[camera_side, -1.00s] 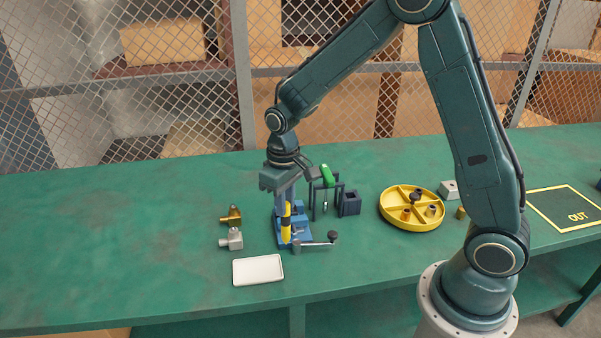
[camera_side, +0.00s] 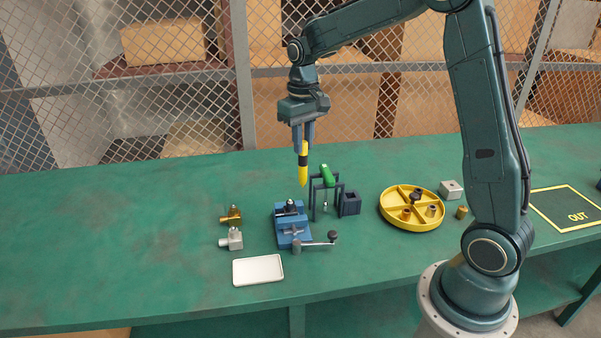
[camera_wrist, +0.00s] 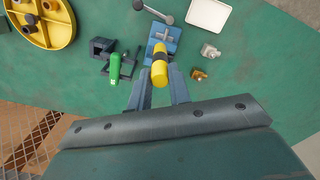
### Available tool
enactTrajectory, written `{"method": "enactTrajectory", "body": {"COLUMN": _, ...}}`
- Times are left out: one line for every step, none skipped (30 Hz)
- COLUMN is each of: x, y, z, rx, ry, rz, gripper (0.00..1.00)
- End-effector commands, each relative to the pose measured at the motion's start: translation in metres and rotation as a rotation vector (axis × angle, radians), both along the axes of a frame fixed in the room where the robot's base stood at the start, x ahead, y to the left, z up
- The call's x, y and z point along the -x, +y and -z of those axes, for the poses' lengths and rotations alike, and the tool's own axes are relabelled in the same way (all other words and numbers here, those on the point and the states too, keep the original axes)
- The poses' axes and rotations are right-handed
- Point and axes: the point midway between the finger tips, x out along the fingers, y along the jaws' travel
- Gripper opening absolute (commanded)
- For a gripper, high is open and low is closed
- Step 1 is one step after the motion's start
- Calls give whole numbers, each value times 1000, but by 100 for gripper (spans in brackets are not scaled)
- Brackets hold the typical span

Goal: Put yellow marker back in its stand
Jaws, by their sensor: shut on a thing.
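The yellow marker (camera_side: 303,176), with a black band, hangs nearly upright from my gripper (camera_side: 303,142). My gripper is shut on its upper part, and its lower tip is in the air above the blue vise (camera_side: 286,228). In the wrist view the marker (camera_wrist: 160,72) shows between the two fingers (camera_wrist: 159,88). A dark, square, open-topped holder (camera_side: 349,204), which looks like the marker's stand, is on the table to the right of the vise. It also shows in the wrist view (camera_wrist: 101,46), and the marker is clear of it.
A dark rack holding a green-handled tool (camera_side: 327,176) stands between the vise and the holder. A yellow divided tray (camera_side: 383,214) with small parts is to the right. Brass (camera_side: 232,215) and grey fittings (camera_side: 232,239) and a white tray (camera_side: 258,270) are to the left.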

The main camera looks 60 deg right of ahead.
Motion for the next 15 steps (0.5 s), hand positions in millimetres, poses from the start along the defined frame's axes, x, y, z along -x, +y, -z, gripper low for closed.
{"method": "enactTrajectory", "body": {"x": 0, "y": -18, "z": 0, "rx": 0, "ry": 1, "rz": 43, "gripper": 0}}
{"method": "enactTrajectory", "body": {"x": -1, "y": -27, "z": 0, "rx": 0, "ry": 1, "rz": 65, "gripper": 0}}
{"method": "enactTrajectory", "body": {"x": -1, "y": -39, "z": 0, "rx": 0, "ry": 2, "rz": 95, "gripper": 0}}
{"method": "enactTrajectory", "body": {"x": 0, "y": -48, "z": 0, "rx": 0, "ry": 1, "rz": 117, "gripper": 0}}
{"method": "enactTrajectory", "body": {"x": 0, "y": -58, "z": 0, "rx": 0, "ry": 2, "rz": 139, "gripper": 0}}
{"method": "enactTrajectory", "body": {"x": 1, "y": -70, "z": 0, "rx": -1, "ry": 3, "rz": 169, "gripper": 0}}
{"method": "enactTrajectory", "body": {"x": 2, "y": -79, "z": 0, "rx": -1, "ry": 3, "rz": 191, "gripper": 0}}
{"method": "enactTrajectory", "body": {"x": 4, "y": -89, "z": 1, "rx": -2, "ry": 4, "rz": 214, "gripper": 0}}
{"method": "enactTrajectory", "body": {"x": 6, "y": -101, "z": 0, "rx": -1, "ry": 4, "rz": 244, "gripper": 0}}
{"method": "enactTrajectory", "body": {"x": 8, "y": -111, "z": 0, "rx": -1, "ry": 4, "rz": 266, "gripper": 0}}
{"method": "enactTrajectory", "body": {"x": 10, "y": -120, "z": 1, "rx": -2, "ry": 5, "rz": 288, "gripper": 0}}
{"method": "enactTrajectory", "body": {"x": 12, "y": -131, "z": 1, "rx": -2, "ry": 5, "rz": 314, "gripper": 0}}
{"method": "enactTrajectory", "body": {"x": 14, "y": -139, "z": 1, "rx": -2, "ry": 5, "rz": 333, "gripper": 0}}
{"method": "enactTrajectory", "body": {"x": 17, "y": -146, "z": 1, "rx": -3, "ry": 6, "rz": 351, "gripper": 0}}
{"method": "enactTrajectory", "body": {"x": 19, "y": -155, "z": 1, "rx": -3, "ry": 6, "rz": 373, "gripper": 0}}
